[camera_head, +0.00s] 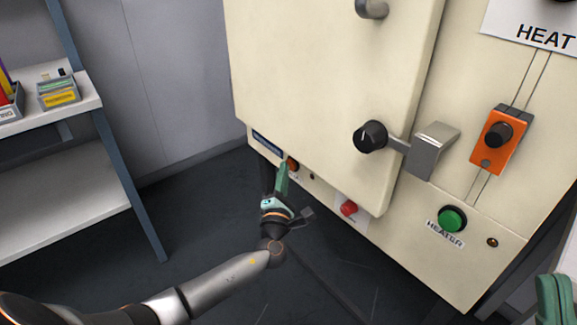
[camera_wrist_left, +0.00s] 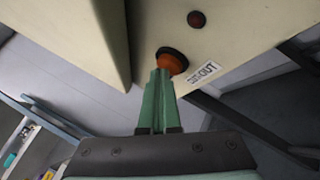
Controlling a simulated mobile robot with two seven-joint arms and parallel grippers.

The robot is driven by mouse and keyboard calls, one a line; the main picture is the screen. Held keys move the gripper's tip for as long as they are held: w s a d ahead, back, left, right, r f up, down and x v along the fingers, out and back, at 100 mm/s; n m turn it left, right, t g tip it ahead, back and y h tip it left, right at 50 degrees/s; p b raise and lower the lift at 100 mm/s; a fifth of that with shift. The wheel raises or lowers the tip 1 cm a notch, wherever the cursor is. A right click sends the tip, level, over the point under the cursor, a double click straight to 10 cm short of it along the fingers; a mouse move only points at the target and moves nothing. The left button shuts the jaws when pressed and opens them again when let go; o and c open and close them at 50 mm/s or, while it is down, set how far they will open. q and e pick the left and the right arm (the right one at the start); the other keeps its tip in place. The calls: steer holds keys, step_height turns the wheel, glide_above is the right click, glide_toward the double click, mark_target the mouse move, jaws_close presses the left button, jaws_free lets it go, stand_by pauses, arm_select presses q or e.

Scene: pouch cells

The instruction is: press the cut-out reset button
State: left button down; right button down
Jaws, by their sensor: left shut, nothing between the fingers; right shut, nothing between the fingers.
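The cut-out reset button is an orange round button in a black collar (camera_wrist_left: 178,64), beside a label reading CUT-OUT (camera_wrist_left: 203,73). In the head view the button (camera_head: 293,164) is small, low on the cream cabinet front. My left gripper (camera_head: 283,168) is shut and empty, its green fingers pointing up at the button. In the left wrist view the fingertips (camera_wrist_left: 160,74) overlap the button's lower left edge; I cannot tell whether they touch it. My right gripper (camera_head: 554,290) is shut and empty at the lower right edge, partly cut off.
The cream cabinet door (camera_head: 330,90) has a black knob (camera_head: 370,136) and a metal latch (camera_head: 433,150). A red button (camera_head: 348,208) and a green HEATER button (camera_head: 452,219) sit lower right. A dark red lamp (camera_wrist_left: 197,19) is near the reset button. A shelf (camera_head: 60,205) stands left.

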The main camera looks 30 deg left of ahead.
stand_by(0.5)
arm_select(q)
steer(key=shift+s+a+p, duration=0.3)
steer(key=shift+s+p, duration=0.3)
steer(key=shift+s, duration=0.15)
steer(key=s, duration=0.1)
steer(key=s+a+p, duration=0.1)
steer(key=s, duration=0.1)
steer(key=s+a+p, duration=0.1)
steer(key=shift+s, duration=0.35)
stand_by(0.6)
